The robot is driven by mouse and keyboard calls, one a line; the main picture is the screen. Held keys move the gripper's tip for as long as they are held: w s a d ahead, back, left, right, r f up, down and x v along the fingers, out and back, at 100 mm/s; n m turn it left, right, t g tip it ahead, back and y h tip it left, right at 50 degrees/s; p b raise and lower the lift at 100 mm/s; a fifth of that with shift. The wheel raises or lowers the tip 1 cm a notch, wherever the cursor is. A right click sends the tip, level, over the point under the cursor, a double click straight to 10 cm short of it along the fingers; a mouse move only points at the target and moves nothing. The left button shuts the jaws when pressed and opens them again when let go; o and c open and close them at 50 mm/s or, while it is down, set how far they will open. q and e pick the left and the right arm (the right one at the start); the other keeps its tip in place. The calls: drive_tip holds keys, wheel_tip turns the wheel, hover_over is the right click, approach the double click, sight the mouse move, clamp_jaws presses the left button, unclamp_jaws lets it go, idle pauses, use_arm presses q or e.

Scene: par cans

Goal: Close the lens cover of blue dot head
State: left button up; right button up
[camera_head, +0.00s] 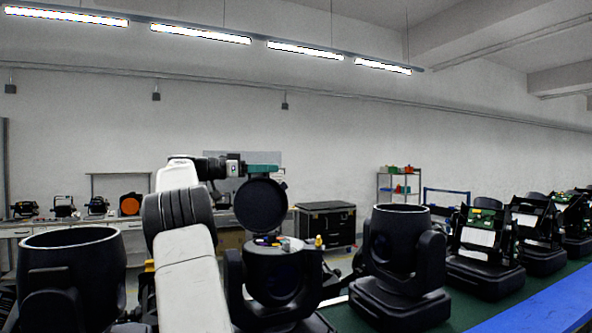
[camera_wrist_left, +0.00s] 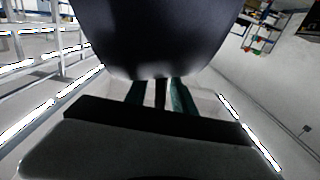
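A moving head (camera_head: 278,275) stands in the middle of the head view. Its round black lens cover (camera_head: 262,205) stands open, upright above the lens opening. Small blue, yellow and red bits show at the rim; I cannot tell which is the blue dot. My left gripper (camera_head: 264,170), with green fingers, is at the cover's top edge. In the left wrist view a large dark rounded surface, probably the cover (camera_wrist_left: 155,35), hides the fingertips. Two green fingers show below it with a dark strip between; whether they grip the edge is unclear. My right gripper is out of view.
Another moving head (camera_head: 395,240) stands close on the right and a large black one (camera_head: 72,270) at the left. Several open units (camera_head: 485,245) line the green surface (camera_head: 470,310) with a blue edge (camera_head: 545,305). A black case (camera_head: 325,223) stands behind.

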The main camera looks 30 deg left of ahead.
use_arm(q)
clamp_jaws()
drive_tip(key=shift+r, duration=0.1)
idle(1.2)
